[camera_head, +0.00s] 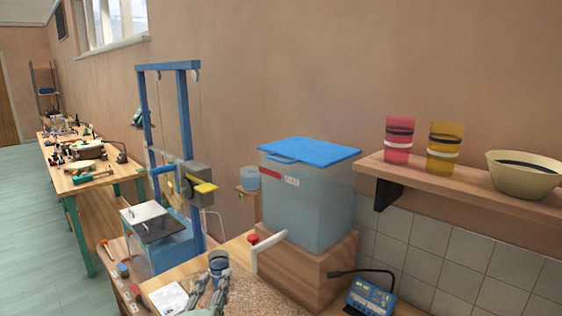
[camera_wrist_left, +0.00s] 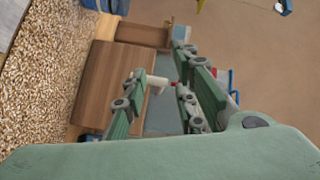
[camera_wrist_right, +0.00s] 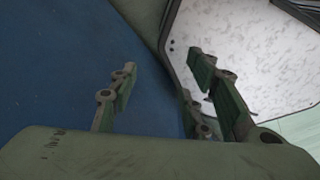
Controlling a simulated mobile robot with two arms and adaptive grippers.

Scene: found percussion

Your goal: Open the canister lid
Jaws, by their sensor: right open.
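The canister (camera_head: 310,200) is a large translucent blue-grey tub standing upright on a wooden block (camera_head: 300,262) beside the wall. Its flat blue lid (camera_head: 310,149) lies across the top, with a small blue handle at the front left. My left gripper (camera_head: 214,283) is low in front of the canister, left of its white spout (camera_head: 268,248) with a red knob. Its fingers are apart in the left wrist view (camera_wrist_left: 160,82), with the spout showing between them in the distance. My right gripper (camera_wrist_right: 165,58) is open and empty, seen only in its own wrist view.
A blue metal frame (camera_head: 190,130) stands left of the canister. A blue electronic box (camera_head: 371,298) is at the front right. The wall shelf (camera_head: 450,181) holds a pink cup, a yellow cup and a bowl (camera_head: 525,180).

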